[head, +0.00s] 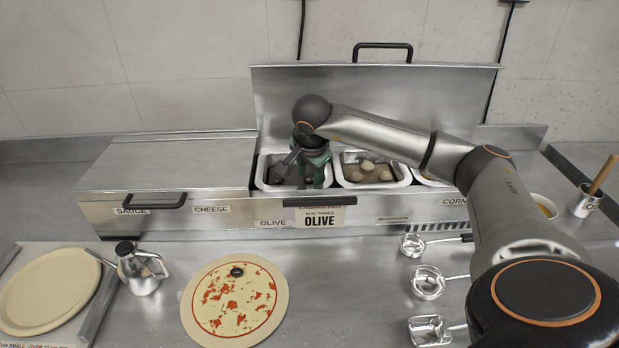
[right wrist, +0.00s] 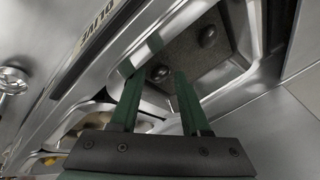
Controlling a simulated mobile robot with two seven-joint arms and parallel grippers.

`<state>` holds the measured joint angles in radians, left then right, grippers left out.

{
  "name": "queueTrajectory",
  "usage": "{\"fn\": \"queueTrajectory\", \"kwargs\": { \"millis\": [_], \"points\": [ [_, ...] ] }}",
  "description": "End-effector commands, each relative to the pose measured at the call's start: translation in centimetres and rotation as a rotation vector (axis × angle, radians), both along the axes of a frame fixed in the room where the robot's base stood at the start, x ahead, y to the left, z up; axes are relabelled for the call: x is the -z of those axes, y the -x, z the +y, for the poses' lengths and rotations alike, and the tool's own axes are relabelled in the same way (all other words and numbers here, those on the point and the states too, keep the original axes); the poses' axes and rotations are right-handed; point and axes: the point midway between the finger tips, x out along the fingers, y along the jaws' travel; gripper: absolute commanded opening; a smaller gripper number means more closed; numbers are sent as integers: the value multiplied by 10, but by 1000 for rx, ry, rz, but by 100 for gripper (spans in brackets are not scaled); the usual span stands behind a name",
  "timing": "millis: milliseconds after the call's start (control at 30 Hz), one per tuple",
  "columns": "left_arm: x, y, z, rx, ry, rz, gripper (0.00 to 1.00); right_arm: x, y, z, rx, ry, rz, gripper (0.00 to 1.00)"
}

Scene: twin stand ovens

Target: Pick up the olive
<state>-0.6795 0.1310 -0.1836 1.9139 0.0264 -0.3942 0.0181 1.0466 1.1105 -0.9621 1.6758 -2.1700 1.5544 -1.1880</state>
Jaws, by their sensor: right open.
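Dark round olives lie in the metal bin behind the OLIVE label (head: 319,219). The right wrist view shows one olive (right wrist: 207,37) deeper in the bin and another olive (right wrist: 160,72) in line with the gap between my fingertips. My right gripper (head: 309,180), with green fingers, is lowered over this bin (head: 262,173) and partly hides it in the head view. The right wrist view shows the gripper (right wrist: 157,82) open with nothing held. I cannot tell how far the fingertips are above the olive. My left gripper is not in view.
A pizza (head: 215,300) with red sauce and one dark olive (head: 237,271) lies at the front. A bin of round pale pieces (head: 345,178) adjoins on the right. A raised lid (head: 300,95) stands behind, a closed lid (head: 165,165) left. Metal scoops (head: 428,282) lie at right.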

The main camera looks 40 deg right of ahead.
Motion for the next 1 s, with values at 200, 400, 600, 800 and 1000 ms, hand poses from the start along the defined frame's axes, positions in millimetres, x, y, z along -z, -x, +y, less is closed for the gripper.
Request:
{"fn": "queueTrajectory", "kwargs": {
  "millis": [200,400,600,800,1000],
  "points": [
    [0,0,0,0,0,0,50,6,-1,-2,-1,0,1,47],
    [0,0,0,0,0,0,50,8,-1,-1,-1,1,4,34],
    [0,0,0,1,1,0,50,8,-1,-1,-1,0,4,12],
    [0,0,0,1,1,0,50,8,-1,0,-2,-2,4,0],
    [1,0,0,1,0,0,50,7,-1,0,-3,-3,3,0]
  ]
}}
